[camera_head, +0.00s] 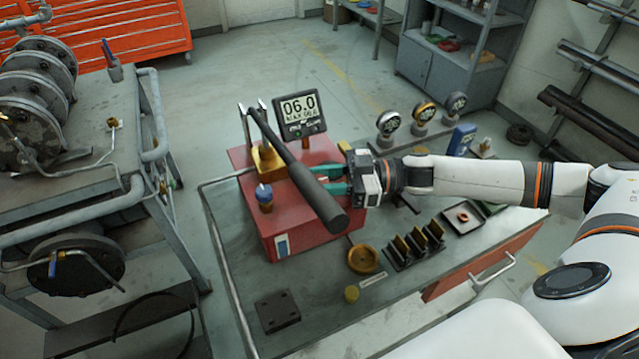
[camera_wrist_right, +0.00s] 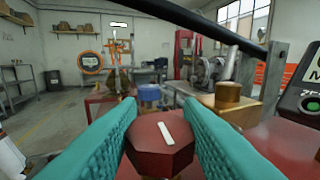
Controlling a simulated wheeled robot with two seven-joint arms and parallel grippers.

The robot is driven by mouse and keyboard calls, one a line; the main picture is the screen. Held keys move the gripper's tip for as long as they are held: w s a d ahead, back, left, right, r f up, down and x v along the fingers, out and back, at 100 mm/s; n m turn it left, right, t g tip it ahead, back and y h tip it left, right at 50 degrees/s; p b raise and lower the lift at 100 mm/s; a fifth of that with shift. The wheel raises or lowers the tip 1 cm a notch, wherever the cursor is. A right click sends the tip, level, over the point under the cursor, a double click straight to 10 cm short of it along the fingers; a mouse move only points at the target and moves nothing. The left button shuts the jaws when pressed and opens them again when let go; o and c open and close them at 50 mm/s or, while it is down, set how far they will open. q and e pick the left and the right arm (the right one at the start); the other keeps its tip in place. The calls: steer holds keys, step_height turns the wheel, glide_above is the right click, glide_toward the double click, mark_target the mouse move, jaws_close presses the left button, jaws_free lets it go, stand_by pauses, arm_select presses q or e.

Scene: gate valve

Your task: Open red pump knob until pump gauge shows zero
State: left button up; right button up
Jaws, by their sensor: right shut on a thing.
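The red pump (camera_head: 285,228) sits on the workbench, with a long black lever (camera_head: 296,168) slanting across its top. The digital pump gauge (camera_head: 300,108) stands behind it and reads 06.0, with a smaller line under it. My right gripper (camera_head: 332,181) reaches in from the right, low over the pump top. In the right wrist view, its teal fingers (camera_wrist_right: 163,135) are shut on the red knob (camera_wrist_right: 160,152), a faceted knob with a white mark on top, one finger on each side. My left gripper is not in view.
The black lever passes close over my right gripper. A brass fitting (camera_head: 267,160) and a blue-topped brass part (camera_head: 264,198) stand on the pump. Several round gauges (camera_head: 424,115) stand behind my right arm. A slotted black rack (camera_head: 415,247) and a brass ring (camera_head: 363,258) lie in front.

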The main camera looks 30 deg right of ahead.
steer(key=shift+n+g+y+p, duration=0.5)
steer(key=shift+n+g, duration=0.9)
steer(key=shift+g, duration=0.7)
steer(key=shift+r+g, duration=0.1)
steer(key=shift+g, duration=0.2)
steer(key=o, duration=1)
steer(key=shift+a, duration=0.1)
steer(key=shift+c, duration=0.2)
steer(key=shift+d, duration=0.5)
steer(key=s+d+b, duration=0.1)
steer(key=d+b, duration=0.1)
steer(key=d, duration=0.9)
steer(key=shift+s+b, duration=0.25)
steer(key=shift+b, duration=0.05)
